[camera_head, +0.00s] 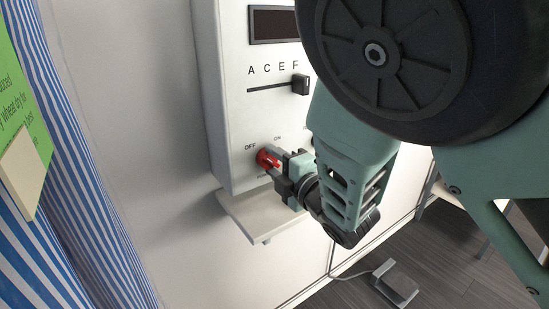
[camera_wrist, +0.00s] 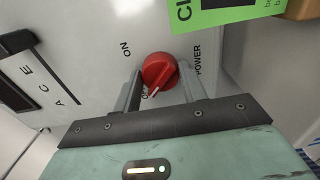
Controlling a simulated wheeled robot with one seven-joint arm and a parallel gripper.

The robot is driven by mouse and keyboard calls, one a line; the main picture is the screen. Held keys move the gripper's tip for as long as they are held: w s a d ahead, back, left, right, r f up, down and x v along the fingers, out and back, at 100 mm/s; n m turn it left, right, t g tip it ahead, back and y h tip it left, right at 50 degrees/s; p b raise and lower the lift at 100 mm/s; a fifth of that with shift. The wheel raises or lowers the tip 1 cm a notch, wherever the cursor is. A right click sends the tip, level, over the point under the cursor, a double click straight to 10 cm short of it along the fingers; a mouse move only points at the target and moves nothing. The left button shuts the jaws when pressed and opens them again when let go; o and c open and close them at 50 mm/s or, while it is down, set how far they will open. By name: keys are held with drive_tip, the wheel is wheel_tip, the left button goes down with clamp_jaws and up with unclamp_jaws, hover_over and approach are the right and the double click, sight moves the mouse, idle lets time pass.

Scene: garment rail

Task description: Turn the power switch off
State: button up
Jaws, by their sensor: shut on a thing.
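The power switch is a red rotary knob (camera_head: 266,157) on the front of a white control box, with OFF to its left and ON above it in the head view. My gripper (camera_head: 276,167) reaches it from the right and is shut on it. In the wrist view the red knob (camera_wrist: 160,68) sits between the two fingers of my gripper (camera_wrist: 161,84). The knob's white pointer line lies toward the partly hidden OFF label. The POWER label is on the opposite side from ON in that view. My fingers hide part of the knob's sides.
The white control box (camera_head: 228,100) also carries a dark display (camera_head: 273,24) and a black slider (camera_head: 299,84) marked with letters. A small white shelf (camera_head: 262,215) is below the box. A striped blue curtain (camera_head: 75,190) hangs at left. A grey pedal (camera_head: 396,284) lies on the floor.

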drive_tip(key=shift+f, duration=0.1)
idle(0.3)
drive_tip(key=o, duration=1)
drive_tip(key=shift+c, duration=0.2)
